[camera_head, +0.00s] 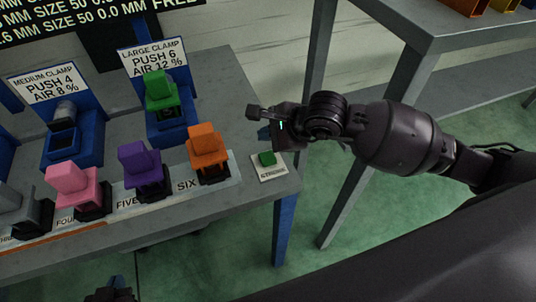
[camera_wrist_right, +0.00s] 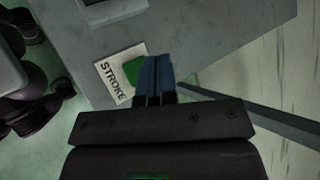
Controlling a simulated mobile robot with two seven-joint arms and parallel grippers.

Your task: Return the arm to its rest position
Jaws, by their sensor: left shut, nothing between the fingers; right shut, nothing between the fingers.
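My right arm reaches in from the right in the head view, bent over the right end of the grey bench (camera_head: 225,75). Its gripper (camera_head: 264,134) is beside and above the green STROKE button (camera_head: 267,158) on its white plate. In the right wrist view the blue fingers (camera_wrist_right: 156,76) are together and empty, partly covering the green button (camera_wrist_right: 132,70); contact cannot be told. My left gripper (camera_head: 117,283) shows only as a small part at the bottom edge of the head view, in front of the bench. Its fingers are too small to read clearly.
Purple (camera_head: 140,165), orange (camera_head: 206,150) and pink (camera_head: 78,188) blocks sit on black holders along the bench front. Blue clamp stations stand behind, one with a green block (camera_head: 160,90). Another grey table (camera_head: 440,22) stands at upper right. Green floor is open below.

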